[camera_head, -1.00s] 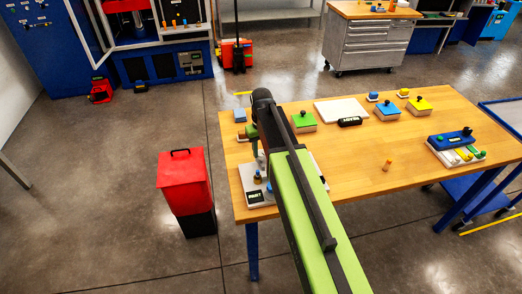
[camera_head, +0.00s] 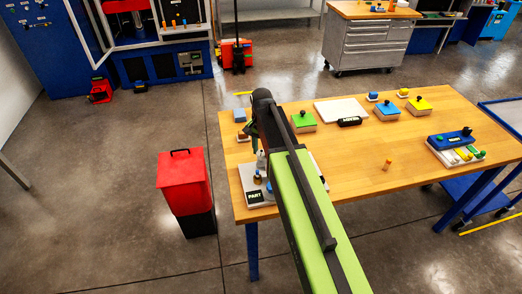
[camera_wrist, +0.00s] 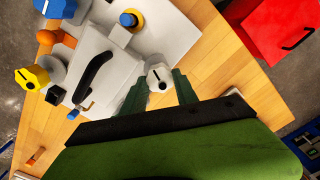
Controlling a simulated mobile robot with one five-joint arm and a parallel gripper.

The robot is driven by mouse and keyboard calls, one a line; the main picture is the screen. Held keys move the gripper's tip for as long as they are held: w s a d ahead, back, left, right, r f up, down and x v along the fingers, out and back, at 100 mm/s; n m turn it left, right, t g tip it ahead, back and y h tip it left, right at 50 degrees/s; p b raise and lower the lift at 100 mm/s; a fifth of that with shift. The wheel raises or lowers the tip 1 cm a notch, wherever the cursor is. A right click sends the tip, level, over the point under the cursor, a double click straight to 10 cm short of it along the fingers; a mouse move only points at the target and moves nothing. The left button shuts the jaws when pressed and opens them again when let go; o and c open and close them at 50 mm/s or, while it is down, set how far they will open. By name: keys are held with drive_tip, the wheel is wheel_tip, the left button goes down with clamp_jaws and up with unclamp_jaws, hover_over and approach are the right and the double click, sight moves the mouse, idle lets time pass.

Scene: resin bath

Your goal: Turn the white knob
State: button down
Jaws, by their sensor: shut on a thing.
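The white knob (camera_wrist: 158,75), with a dark mark on its top, shows in the wrist view between the two dark green fingers of my gripper (camera_wrist: 159,90). My gripper is shut on it, one finger on each side. In the head view my arm hides most of this area, and my gripper (camera_head: 252,145) is over the left end of the table. The pale panel (camera_wrist: 185,32) lies beside the knob. A small black sign (camera_head: 255,197) at the panel's front reads what looks like "PART".
A white box with a black handle (camera_wrist: 105,68) stands close to the knob, with a yellow knob (camera_wrist: 33,78) beyond it. A red bin (camera_head: 182,180) stands on the floor left of the wooden table (camera_head: 340,185). The table's middle front is mostly clear.

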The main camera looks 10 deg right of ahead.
sight(261, 152)
drive_tip(key=shift+m, duration=0.6)
drive_tip(key=c, duration=0.9)
unclamp_jaws()
drive_tip(key=shift+c, duration=0.2)
wheel_tip(261, 152, up, 18)
drive_tip(key=p, duration=1.7)
drive_tip(key=shift+f, duration=0.25)
drive_tip(key=shift+f, duration=0.1)
